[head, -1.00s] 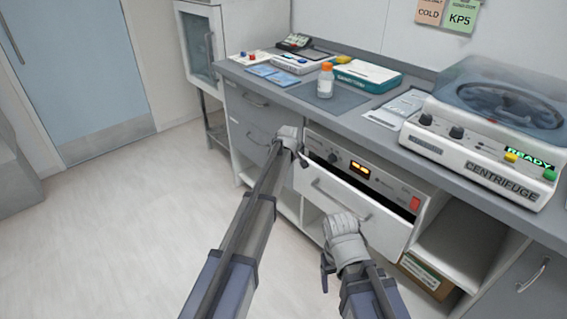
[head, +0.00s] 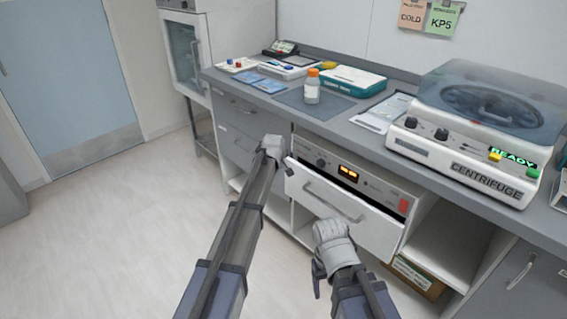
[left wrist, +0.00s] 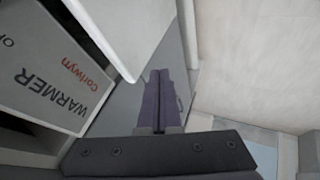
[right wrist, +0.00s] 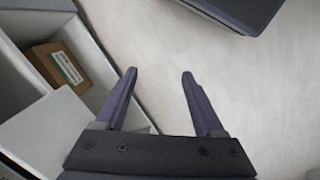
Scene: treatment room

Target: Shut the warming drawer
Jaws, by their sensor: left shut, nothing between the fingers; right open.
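The warming drawer (head: 345,222) has a white front with a bar handle and stands partly out below the warmer's control panel (head: 378,187). A dark gap shows behind its top edge. My left gripper (head: 289,171) is at the drawer's left end; I cannot tell whether it touches. In the left wrist view its fingers (left wrist: 158,75) are together and empty, beside a white panel edge and the warmer's lettered face (left wrist: 45,85).
The counter (head: 365,137) above carries a centrifuge (head: 465,165), a bottle (head: 312,90) and a teal box (head: 350,80). Below the drawer are open shelves with a cardboard box (right wrist: 58,65). The floor (head: 100,230) at left is clear.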

